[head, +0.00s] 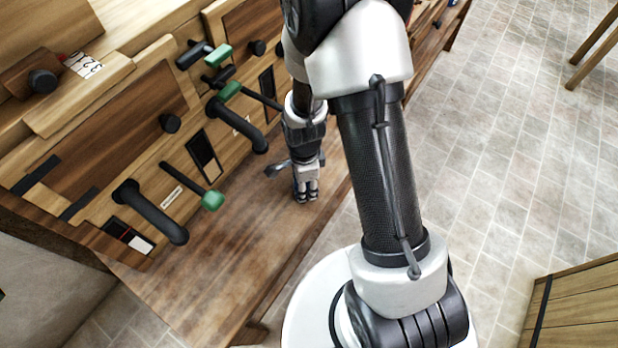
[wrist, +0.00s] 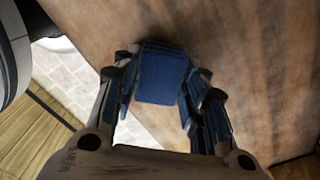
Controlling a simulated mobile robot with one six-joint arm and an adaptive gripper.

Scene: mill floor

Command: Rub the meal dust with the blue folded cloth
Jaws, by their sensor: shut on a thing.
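The blue folded cloth (wrist: 162,76) is between the fingers of my gripper (wrist: 160,88) in the wrist view. My gripper is shut on it, over the wooden bench top. In the head view my gripper (head: 305,190) points down near the front edge of the bench top (head: 225,255), and the cloth cannot be made out there. Pale, cloudy patches show on the brown wood in both views; I cannot tell which of them are meal dust. Whether the cloth touches the wood is not clear.
Black spouts (head: 150,212) and green-tipped levers (head: 212,200) stick out from the wooden panel behind the bench top. A wooden crate (head: 575,305) stands at the lower right. The tiled floor (head: 510,150) on the right is mostly clear.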

